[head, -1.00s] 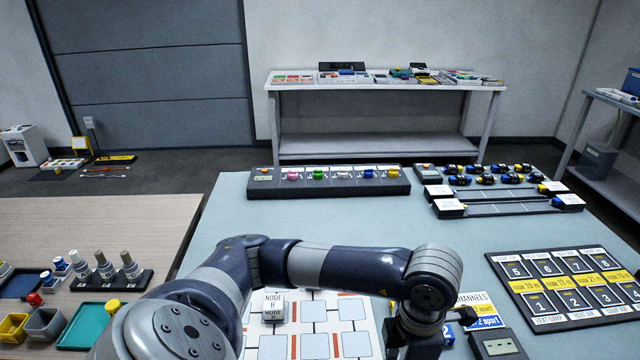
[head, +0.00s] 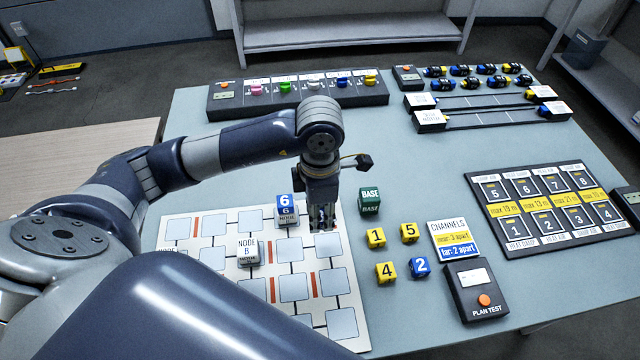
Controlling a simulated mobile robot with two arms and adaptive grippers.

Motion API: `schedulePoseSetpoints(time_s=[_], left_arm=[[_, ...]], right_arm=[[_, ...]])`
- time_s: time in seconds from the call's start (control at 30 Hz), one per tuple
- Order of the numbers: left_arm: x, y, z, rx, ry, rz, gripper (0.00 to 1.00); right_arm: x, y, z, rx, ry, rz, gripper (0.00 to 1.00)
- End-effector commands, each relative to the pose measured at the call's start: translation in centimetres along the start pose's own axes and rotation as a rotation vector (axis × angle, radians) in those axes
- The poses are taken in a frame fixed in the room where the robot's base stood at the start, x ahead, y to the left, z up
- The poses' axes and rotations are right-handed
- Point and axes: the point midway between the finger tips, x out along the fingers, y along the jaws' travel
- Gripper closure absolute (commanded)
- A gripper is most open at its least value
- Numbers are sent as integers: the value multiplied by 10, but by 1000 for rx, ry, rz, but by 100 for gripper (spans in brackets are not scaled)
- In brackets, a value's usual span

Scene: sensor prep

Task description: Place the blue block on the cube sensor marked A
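A blue block marked 6 (head: 285,202) sits on top of a grey-white cube sensor (head: 287,219) on the white grid board (head: 183,229). That sensor's label is too small to read surely. Another blue block, marked 2 (head: 420,267), lies on the table right of the board. A cube sensor labelled NODE B (head: 248,252) stands on the board, left of and nearer than the stacked pair. My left gripper (head: 322,224) points down over the board just right of the stack, seemingly apart from it. Its finger gap is unclear. My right gripper is not in view.
A green BASE cube (head: 370,200) stands right of my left gripper. Yellow blocks (head: 376,238), a CHANNELS card (head: 452,240) and a PLAN TEST box (head: 476,290) lie further right. A black numbered panel (head: 545,210) is at right. The table's middle back is clear.

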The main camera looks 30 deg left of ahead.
Motion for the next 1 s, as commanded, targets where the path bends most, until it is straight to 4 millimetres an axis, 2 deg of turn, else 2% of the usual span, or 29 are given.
schedulePoseSetpoints(time_s=[0.03,0.2,0.4,0.57,0.83,1.0], left_arm=[[-2,12,3,-6,0,0,87],[1,48,10,-5,0,0,87],[6,76,17,-3,0,-1,87],[9,82,18,-1,0,0,87],[39,82,18,0,1,-2,87],[43,82,18,1,-1,1,87]], right_arm=[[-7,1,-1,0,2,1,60],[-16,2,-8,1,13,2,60],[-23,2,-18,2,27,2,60],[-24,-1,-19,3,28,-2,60],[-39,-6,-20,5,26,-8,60],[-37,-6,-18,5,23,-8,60]])
